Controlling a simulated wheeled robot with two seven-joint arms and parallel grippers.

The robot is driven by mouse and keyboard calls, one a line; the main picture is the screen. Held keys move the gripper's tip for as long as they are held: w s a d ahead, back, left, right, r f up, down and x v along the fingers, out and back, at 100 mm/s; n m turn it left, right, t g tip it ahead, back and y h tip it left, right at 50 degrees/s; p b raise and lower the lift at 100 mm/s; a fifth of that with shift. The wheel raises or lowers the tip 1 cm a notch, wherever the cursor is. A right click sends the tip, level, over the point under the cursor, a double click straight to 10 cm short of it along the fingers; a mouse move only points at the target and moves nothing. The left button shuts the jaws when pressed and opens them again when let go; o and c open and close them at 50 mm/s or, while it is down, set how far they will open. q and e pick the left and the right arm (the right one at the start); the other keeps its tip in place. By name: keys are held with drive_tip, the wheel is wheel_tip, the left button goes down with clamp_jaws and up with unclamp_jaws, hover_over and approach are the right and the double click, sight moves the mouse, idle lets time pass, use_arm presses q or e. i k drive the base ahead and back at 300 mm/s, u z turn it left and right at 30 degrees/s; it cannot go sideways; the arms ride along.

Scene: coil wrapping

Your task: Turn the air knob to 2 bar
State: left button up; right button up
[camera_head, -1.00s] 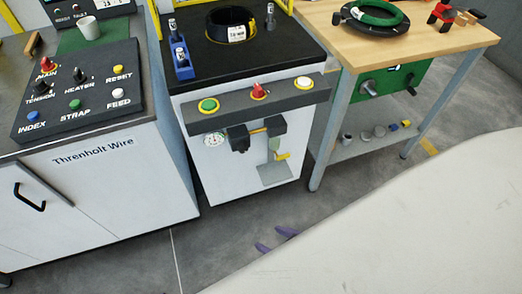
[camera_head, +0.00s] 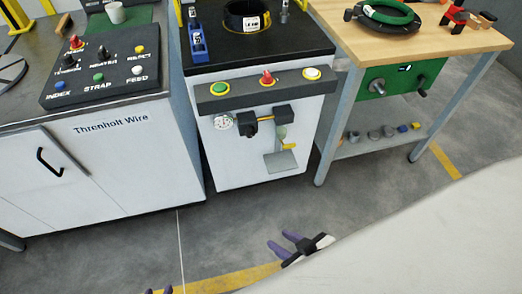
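The air unit is on the front of the white machine cabinet. Its round white gauge (camera_head: 222,122) is too small to read. The black air knob (camera_head: 250,129) hangs just right of the gauge. My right gripper (camera_head: 277,244) is low in front of the cabinet, well apart from the knob, with its two purple fingers spread and nothing between them.
A grey bar (camera_head: 240,97) with green, red and white buttons juts out above the gauge and knob. A yellow-handled valve (camera_head: 289,146) is right of the knob. A control panel (camera_head: 100,75) is at left, a wooden workbench (camera_head: 420,40) at right. Open floor lies in front.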

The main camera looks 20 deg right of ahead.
sight(249, 130)
drive_tip(key=z, duration=0.7)
drive_tip(key=k, duration=0.15)
drive_tip(key=u, duration=1.5)
drive_tip(key=i, duration=0.45)
drive_tip(key=z, duration=0.7)
